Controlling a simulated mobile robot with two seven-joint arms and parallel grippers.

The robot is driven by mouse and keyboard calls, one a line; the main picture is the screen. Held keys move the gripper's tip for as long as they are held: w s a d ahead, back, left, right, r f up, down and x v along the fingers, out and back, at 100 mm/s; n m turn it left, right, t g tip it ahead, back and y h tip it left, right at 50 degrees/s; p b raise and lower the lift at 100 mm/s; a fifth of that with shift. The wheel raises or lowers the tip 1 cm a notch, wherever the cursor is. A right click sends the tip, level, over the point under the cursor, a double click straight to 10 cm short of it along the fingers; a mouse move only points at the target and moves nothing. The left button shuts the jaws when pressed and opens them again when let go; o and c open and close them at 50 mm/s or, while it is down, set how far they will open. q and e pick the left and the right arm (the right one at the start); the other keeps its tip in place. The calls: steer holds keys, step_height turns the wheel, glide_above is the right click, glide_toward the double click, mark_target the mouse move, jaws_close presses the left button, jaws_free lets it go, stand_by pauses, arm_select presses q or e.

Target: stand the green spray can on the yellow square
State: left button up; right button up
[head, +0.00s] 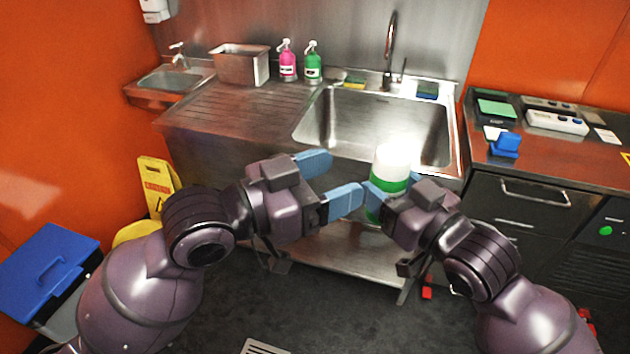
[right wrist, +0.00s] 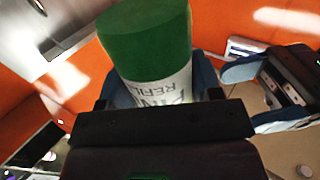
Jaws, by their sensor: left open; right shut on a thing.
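My right gripper (head: 392,190) is shut on the green spray can (head: 388,183), which has green bands, a white label and a bright, washed-out upper end in the head view. The can is held in the air in front of the sink. In the right wrist view the can (right wrist: 150,45) shows a green end and a white label with upside-down lettering between the blue fingers. My left gripper (head: 333,184) is open and empty, just left of the can. No whole yellow square shows; a small yellow patch (head: 627,157) is cut off at the head view's right edge.
A steel sink (head: 375,120) lies behind the can, with pink (head: 287,65) and green (head: 313,66) pump bottles and a steel bin (head: 241,64) on its left. The right counter (head: 560,152) holds a blue object (head: 505,144), boxes and cards. A yellow floor sign (head: 155,180) stands left.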

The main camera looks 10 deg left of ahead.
mark_target(379, 162)
arm_select(q)
steer(key=x, duration=0.9)
steer(key=shift+w+d, duration=0.2)
steer(key=shift+d, duration=0.1)
steer(key=shift+c, duration=0.3)
steer(key=c, duration=0.7)
arm_select(e)
steer(key=o, duration=1.1)
